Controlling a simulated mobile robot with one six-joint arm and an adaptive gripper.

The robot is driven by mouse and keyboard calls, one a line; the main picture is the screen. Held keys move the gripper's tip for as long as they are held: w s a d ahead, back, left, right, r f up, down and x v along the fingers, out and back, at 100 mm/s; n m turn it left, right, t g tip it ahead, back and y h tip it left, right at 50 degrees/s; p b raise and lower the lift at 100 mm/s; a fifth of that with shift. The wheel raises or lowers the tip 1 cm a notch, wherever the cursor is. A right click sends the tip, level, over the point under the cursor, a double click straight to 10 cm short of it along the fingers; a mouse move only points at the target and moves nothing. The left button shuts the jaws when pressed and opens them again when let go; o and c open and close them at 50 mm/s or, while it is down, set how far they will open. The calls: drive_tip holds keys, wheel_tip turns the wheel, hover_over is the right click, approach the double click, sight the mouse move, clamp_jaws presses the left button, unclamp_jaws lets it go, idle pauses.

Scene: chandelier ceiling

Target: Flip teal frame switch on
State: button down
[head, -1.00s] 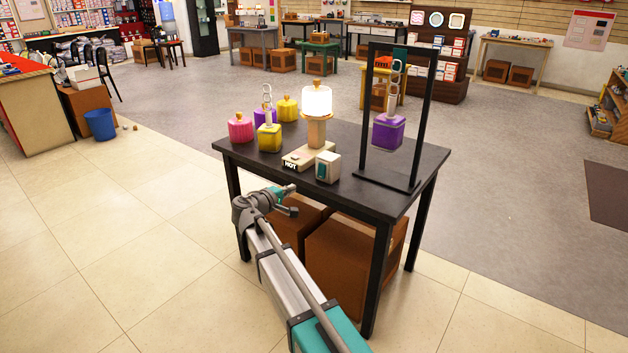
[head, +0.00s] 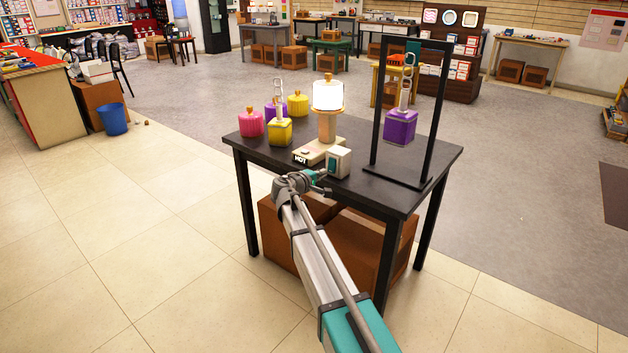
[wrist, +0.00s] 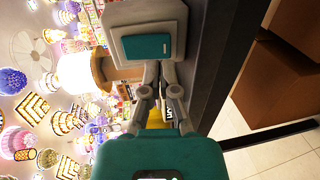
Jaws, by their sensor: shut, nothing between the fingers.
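A small cream switch box (head: 339,162) with a teal rocker face (head: 333,166) stands near the front edge of the black table. In the wrist view the same box (wrist: 121,20) is at the top, with its teal rocker plate (wrist: 147,46) facing me. My gripper (head: 322,182) is at the table's front edge, close to the box. In the wrist view the gripper's fingertips (wrist: 160,69) are together and empty, just below the rocker plate in the picture. I cannot tell whether they touch the box. Whether the rocker is tipped on or off is unclear.
A lit lamp (head: 328,95) on a base marked HOT stands behind the box. A black upright frame (head: 440,110) with a purple block (head: 400,127) is to the right. Pink and yellow jars stand at left. Brown boxes (head: 350,235) sit under the black table (head: 365,130).

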sight(331, 170)
drive_tip(key=shift+x, duration=1.5)
drive_tip(key=shift+d, duration=0.15)
drive_tip(key=shift+d+f+b, duration=0.15)
drive_tip(key=shift+b, duration=0.25)
drive_tip(key=shift+a, duration=0.3)
drive_tip(key=shift+s+a+f, duration=0.1)
drive_tip(key=shift+s+a, duration=0.4)
drive_tip(key=shift+s, duration=0.15)
drive_tip(key=s+a+f+b, duration=0.1)
drive_tip(key=s+a+b, duration=0.1)
drive_tip(key=s+a, duration=0.6)
drive_tip(key=shift+s+a+f, duration=0.2)
drive_tip(key=shift+s+f, duration=0.2)
